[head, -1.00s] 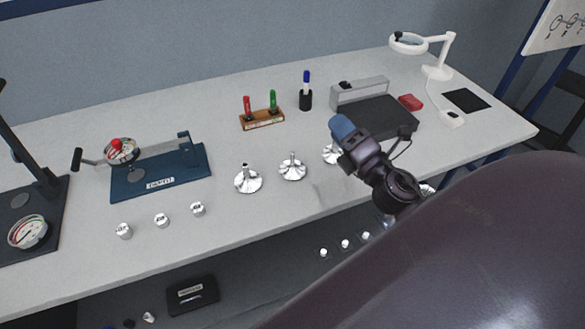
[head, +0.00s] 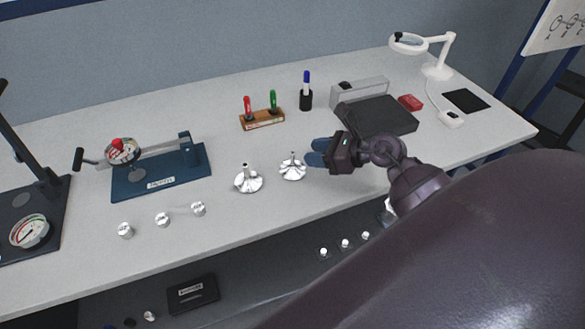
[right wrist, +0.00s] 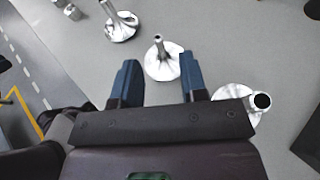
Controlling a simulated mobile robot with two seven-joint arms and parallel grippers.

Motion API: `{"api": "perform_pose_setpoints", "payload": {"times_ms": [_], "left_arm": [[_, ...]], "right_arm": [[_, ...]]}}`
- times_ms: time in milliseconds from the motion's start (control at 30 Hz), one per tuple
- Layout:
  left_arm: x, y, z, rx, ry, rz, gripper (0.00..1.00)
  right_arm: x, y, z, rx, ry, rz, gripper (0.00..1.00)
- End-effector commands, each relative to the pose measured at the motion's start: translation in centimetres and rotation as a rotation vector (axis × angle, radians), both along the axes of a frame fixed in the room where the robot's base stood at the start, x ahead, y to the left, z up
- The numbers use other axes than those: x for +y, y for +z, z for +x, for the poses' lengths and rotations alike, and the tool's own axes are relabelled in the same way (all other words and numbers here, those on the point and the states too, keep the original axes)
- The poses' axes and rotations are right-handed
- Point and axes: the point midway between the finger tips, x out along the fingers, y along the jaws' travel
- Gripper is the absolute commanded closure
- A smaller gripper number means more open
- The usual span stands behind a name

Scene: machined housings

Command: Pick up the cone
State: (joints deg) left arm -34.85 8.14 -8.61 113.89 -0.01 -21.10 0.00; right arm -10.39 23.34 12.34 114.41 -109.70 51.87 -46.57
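Several shiny metal cones with flared bases and thin necks stand upright on the grey table. In the head view, one cone (head: 248,181) is at left and another cone (head: 292,169) is just left of my right gripper (head: 317,152). The right gripper is open, its blue fingers pointing left. In the right wrist view, the nearer cone (right wrist: 162,62) stands ahead of and between the spread fingers (right wrist: 160,80), with nothing gripped. A further cone (right wrist: 120,27) is at upper left, and a third cone (right wrist: 240,97) is beside the right finger, hidden in the head view. My left gripper is not in view.
Small metal cylinders (head: 162,219) stand front left, near a blue fixture (head: 160,176). A wooden marker holder (head: 262,120), a pen cup (head: 306,100) and a dark grey box (head: 380,115) lie behind. The table's front edge is close to the cones.

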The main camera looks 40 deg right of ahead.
Motion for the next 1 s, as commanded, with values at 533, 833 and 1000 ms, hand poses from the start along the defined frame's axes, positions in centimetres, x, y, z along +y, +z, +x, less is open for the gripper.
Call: {"api": "perform_pose_setpoints", "payload": {"times_ms": [533,833,1000], "left_arm": [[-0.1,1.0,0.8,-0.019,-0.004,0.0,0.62],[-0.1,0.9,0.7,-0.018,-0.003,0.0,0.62],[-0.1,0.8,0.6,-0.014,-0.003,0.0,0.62]], "right_arm": [[2.9,-2.1,4.2,-0.001,0.0,0.004,0.6],[3.5,-2.7,5.1,0.0,0.0,0.002,0.6],[3.5,-2.7,5.1,0.0,0.0,0.002,0.7]]}}
